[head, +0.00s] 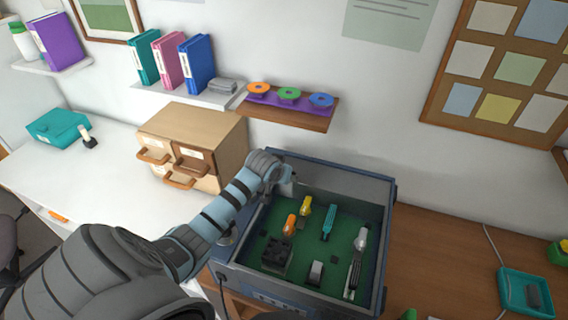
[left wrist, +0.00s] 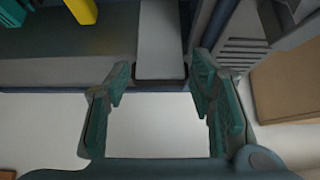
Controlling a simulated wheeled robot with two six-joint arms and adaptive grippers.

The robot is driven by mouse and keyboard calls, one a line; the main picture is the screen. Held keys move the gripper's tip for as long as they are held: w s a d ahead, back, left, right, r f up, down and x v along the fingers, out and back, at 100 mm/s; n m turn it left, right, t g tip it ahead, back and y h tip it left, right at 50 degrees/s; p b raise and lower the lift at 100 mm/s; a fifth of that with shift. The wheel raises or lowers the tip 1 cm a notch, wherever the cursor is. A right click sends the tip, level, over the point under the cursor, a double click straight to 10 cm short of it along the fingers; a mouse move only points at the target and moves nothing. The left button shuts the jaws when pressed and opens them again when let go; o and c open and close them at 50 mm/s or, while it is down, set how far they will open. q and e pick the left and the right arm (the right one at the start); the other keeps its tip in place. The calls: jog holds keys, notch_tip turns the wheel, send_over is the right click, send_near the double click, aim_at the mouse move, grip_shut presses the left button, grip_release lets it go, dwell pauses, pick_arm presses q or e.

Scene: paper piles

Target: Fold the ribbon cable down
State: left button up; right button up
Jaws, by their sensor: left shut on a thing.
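The open blue-grey case (head: 385,215) holds a green board (head: 335,270). My left gripper (head: 287,176) is at the back left corner of the case, at the rim. In the left wrist view the fingertips (left wrist: 160,82) stand on either side of a flat pale grey strip, which looks like the ribbon cable (left wrist: 160,40). My right gripper is not in view.
On the board are an orange part (head: 290,225), a yellow part (head: 305,207), a teal stick (head: 328,222) and a dark block (head: 275,256). A wooden drawer box (head: 215,130) stands left of the case. A teal tray (head: 527,293) lies right; the wooden desk between is mostly clear.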

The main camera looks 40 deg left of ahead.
pick_arm(q)
jog(key=o, duration=0.8)
jog(key=shift+o, duration=0.2)
jog(key=v, duration=0.6)
jog(key=shift+o, duration=0.3)
jog(key=o, duration=0.5)
